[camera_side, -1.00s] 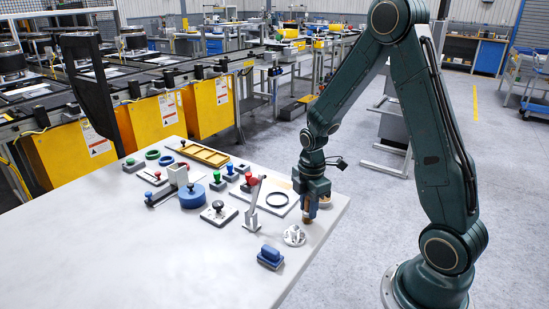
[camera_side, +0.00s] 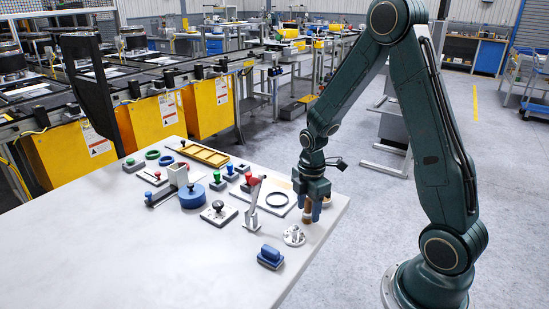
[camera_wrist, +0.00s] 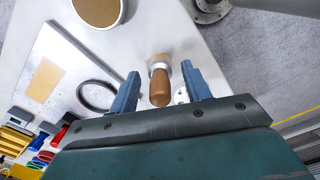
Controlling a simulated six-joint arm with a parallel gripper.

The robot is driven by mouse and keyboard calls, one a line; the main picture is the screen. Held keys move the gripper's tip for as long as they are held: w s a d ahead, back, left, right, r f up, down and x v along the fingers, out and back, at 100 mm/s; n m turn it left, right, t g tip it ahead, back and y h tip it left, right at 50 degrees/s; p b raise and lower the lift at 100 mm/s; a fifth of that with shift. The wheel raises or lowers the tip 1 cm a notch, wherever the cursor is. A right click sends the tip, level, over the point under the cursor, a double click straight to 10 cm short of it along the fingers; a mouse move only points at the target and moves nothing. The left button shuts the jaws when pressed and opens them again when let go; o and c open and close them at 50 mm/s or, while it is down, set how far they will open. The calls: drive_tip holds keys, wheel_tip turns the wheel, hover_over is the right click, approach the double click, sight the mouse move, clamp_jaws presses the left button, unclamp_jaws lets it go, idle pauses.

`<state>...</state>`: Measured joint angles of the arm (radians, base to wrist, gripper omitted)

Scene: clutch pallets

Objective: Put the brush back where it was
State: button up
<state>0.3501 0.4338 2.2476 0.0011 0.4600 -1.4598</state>
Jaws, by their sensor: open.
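The brush, with a brown wooden handle and a pale metal collar, stands near the right edge of the white table in the side view (camera_side: 307,215). In the wrist view the brush (camera_wrist: 160,88) shows with its handle end towards the camera. My gripper (camera_wrist: 158,88) is open, with one blue finger on each side of the handle and a visible gap to both. In the side view my gripper (camera_side: 311,208) points down over the brush. The brush's lower end is hard to make out.
A round container with tan contents (camera_wrist: 100,8) stands close to the brush. The table's front left is clear.

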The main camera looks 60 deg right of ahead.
sight(309, 201)
wheel_tip(309, 201, up, 12)
drive_tip(key=shift+f, duration=0.1)
idle(0.6)
idle(0.5)
drive_tip(key=s+a+r+m+t, duration=0.5)
drive_tip(key=s+a+r+m, duration=0.6)
drive_tip(key=s, duration=0.3)
drive_tip(key=shift+s+a+r+m+t, duration=0.15)
drive_tip(key=shift+s+a+m+t, duration=0.25)
drive_tip(key=shift+m, duration=0.5)
